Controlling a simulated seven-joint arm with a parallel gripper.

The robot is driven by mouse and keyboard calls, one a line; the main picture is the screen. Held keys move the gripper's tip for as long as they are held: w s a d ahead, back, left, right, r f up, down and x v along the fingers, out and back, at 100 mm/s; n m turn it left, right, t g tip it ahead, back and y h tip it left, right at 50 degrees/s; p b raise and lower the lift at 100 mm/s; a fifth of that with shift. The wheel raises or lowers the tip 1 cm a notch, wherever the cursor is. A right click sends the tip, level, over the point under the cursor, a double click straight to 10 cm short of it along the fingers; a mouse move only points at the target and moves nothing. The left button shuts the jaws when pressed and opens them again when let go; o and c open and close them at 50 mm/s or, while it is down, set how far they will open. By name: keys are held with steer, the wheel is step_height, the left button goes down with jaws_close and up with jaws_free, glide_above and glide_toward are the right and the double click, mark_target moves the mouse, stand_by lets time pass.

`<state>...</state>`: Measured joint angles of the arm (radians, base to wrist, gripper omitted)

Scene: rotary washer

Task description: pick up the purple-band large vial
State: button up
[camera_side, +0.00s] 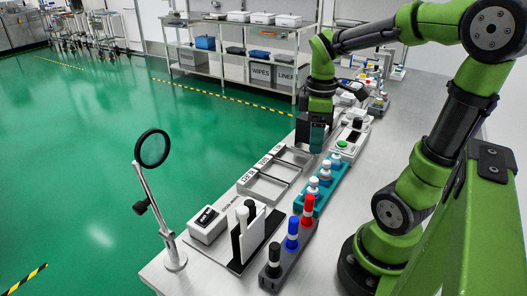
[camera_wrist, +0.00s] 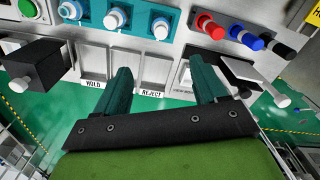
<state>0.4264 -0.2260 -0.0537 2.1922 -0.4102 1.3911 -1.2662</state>
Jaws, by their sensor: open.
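My gripper (camera_wrist: 163,78) is open and empty, its two teal fingers apart above the bench near the sorting trays. In the side view my gripper (camera_side: 317,140) hangs over the far end of those trays. Several white-capped vials stand upright in a teal rack (camera_wrist: 138,8), among them a left vial (camera_wrist: 70,10), a middle vial (camera_wrist: 116,18) and a right vial (camera_wrist: 160,28). The rack lies beyond the fingertips in the wrist view. The vials also show in the side view (camera_side: 313,184). I cannot make out a purple band on any vial.
Trays marked HOLD (camera_wrist: 95,66) and REJECT (camera_wrist: 154,68) lie below the fingers. A grey rack holds red (camera_side: 308,208), blue (camera_side: 292,232) and black (camera_side: 274,254) capped markers. A magnifier stand (camera_side: 152,150) and a white box (camera_side: 208,224) are near the front edge.

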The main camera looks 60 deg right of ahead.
mark_target(313, 179)
step_height(313, 179, down, 10)
steer(key=shift+f, duration=0.1)
steer(key=shift+s+f, duration=0.2)
steer(key=shift+f, duration=1.15)
steer(key=shift+s+f, duration=0.15)
steer(key=shift+f, duration=1.15)
steer(key=shift+c, duration=0.4)
